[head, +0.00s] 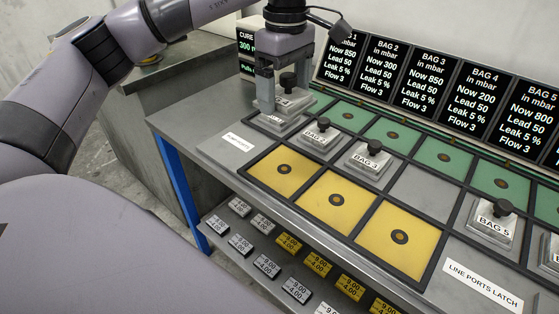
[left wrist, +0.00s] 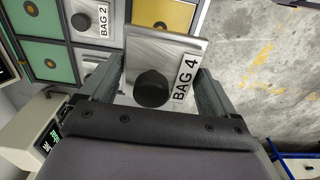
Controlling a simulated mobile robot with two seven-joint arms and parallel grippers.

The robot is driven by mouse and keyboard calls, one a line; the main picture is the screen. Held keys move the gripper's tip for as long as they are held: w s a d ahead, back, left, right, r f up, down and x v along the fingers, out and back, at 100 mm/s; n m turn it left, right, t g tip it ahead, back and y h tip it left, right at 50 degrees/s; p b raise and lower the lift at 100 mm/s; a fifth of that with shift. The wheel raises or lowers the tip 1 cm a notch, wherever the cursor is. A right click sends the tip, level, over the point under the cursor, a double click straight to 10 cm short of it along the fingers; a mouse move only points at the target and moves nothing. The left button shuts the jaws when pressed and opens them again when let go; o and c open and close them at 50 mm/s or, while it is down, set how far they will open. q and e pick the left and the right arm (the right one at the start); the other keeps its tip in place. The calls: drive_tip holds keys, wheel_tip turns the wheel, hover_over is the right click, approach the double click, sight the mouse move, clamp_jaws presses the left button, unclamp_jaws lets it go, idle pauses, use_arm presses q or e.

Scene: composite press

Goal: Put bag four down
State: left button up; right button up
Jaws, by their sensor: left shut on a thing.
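Bag four (head: 283,102) is a silvery square plate with a black knob. My left gripper (head: 287,98) is shut on it and holds it over the left end of the bench. In the left wrist view, bag four (left wrist: 165,50) sits between the fingers with its "BAG 4" label readable. Below it in the head view, another labelled plate is mostly hidden. Bag two (head: 322,134), bag three (head: 370,162) and bag five (head: 493,224) stand in the grey row. An empty grey cell (head: 425,194) lies between bags three and five. My right gripper is out of view.
Green squares (head: 447,159) lie behind the bag row and yellow squares (head: 338,200) in front. Black display panels (head: 480,105) stand along the back. A lower shelf (head: 222,229) carries small labelled blocks. A "LINE PORTS LATCH" sign (head: 482,285) lies at the front right.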

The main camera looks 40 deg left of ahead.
sight(285, 95)
use_arm(q)
wheel_tip(285, 95, down, 16)
drive_tip(key=shift+f, duration=0.1)
idle(0.4)
drive_tip(key=shift+f+b, duration=0.15)
drive_tip(key=shift+b, duration=0.2)
drive_tip(key=o, duration=0.8)
drive_tip(key=shift+o, duration=0.5)
drive_tip(key=shift+r, duration=0.25)
wheel_tip(285, 95, up, 12)
drive_tip(key=shift+f, duration=0.1)
